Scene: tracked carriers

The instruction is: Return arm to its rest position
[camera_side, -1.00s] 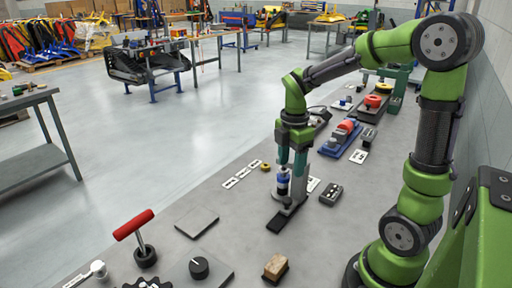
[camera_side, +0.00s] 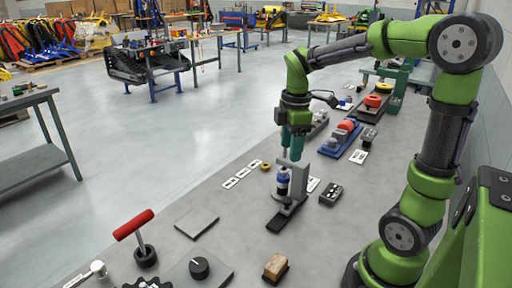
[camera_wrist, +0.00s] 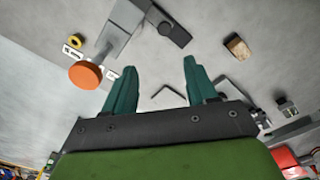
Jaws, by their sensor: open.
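My gripper (camera_side: 291,148) hangs fingers down above the bench in the side view. Its teal fingers are spread with nothing between them; they also show apart in the wrist view (camera_wrist: 157,78). Just below it in the side view, a small blue and white bottle-like item (camera_side: 282,181) stands upright at a grey stand (camera_side: 298,185) with a dark base. The fingertips are above this item, and I see no contact. In the wrist view the grey stand (camera_wrist: 122,22) lies beyond the fingers, with a round orange top (camera_wrist: 85,75) near it.
A grey control box (camera_side: 331,194) and a blue device with a red part (camera_side: 341,138) lie to the right. A red-handled lever (camera_side: 136,227), a black knob (camera_side: 199,267) and a wooden block (camera_side: 275,267) are nearer the camera. The air around my gripper looks clear.

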